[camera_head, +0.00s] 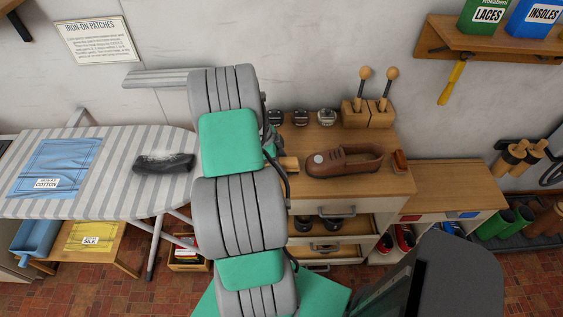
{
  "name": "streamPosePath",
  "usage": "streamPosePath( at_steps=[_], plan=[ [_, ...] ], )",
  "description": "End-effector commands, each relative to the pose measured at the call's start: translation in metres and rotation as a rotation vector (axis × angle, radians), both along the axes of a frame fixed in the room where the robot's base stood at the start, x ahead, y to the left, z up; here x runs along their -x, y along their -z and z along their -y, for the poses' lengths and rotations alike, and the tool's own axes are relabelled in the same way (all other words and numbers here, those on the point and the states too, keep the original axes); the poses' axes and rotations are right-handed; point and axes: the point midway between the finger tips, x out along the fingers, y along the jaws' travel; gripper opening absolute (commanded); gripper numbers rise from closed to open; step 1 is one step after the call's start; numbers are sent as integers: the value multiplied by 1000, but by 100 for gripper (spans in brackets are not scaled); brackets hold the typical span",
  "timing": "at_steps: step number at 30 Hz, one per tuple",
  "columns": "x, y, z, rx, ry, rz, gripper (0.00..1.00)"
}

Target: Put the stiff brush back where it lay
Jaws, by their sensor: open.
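A small reddish-brown block (400,161) rests at the right edge of the wooden bench top (360,187), too small to identify. A light wooden piece (289,163) shows beside my arm on the bench, partly hidden by it. My arm rises through the middle of the view. My gripper cannot be made out; the arm hides that area.
A brown shoe (345,162) stands on the bench. Several dark tins (301,118) and a wooden block holder with two round-topped tools (368,112) stand behind it. Blue cloth (57,167) covers the board's left end. A low shelf (450,185) stands right of the bench.

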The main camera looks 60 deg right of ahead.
Motion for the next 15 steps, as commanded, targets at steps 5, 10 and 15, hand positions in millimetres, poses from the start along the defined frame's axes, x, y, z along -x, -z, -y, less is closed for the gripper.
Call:
streamPosePath(
  at_steps=[5, 10, 15],
  plan=[
    [0, -3, 0, 0, 0, 0, 67],
    [-9, -22, -3, 4, -2, 3, 67],
    [-25, -63, -11, 4, -2, 3, 67]
  ],
)
